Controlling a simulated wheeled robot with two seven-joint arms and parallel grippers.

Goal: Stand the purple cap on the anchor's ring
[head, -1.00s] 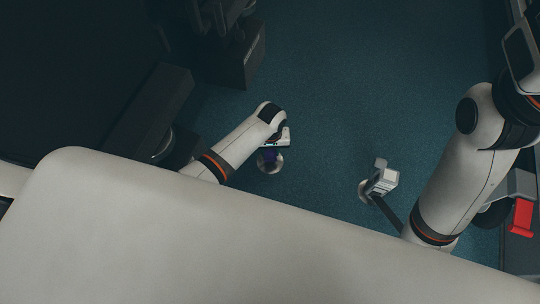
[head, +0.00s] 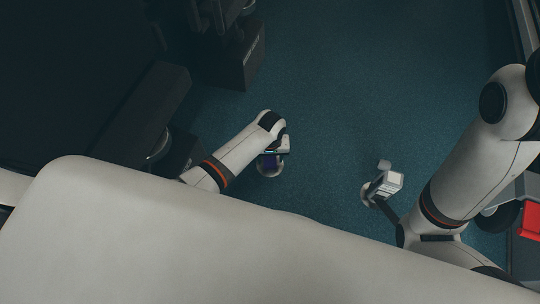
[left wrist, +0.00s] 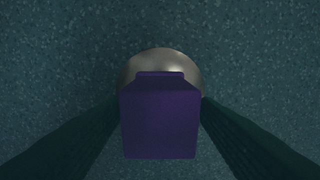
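The purple cap (left wrist: 159,122) is a purple block with a narrower top edge, large in the left wrist view. My left gripper's (left wrist: 160,125) dark fingers come in from both lower corners and close on the cap's sides. In the head view the cap (head: 269,159) shows as a small dark purple patch under my left gripper (head: 272,153). The anchor's ring (left wrist: 161,56) is a round metal piece on the floor, partly hidden behind the cap. It also shows in the head view (head: 272,172). I cannot tell whether cap and ring touch.
Dark seat-like structures stand at the left. A red piece (head: 531,222) is at the right edge. Blue-green floor between is clear.

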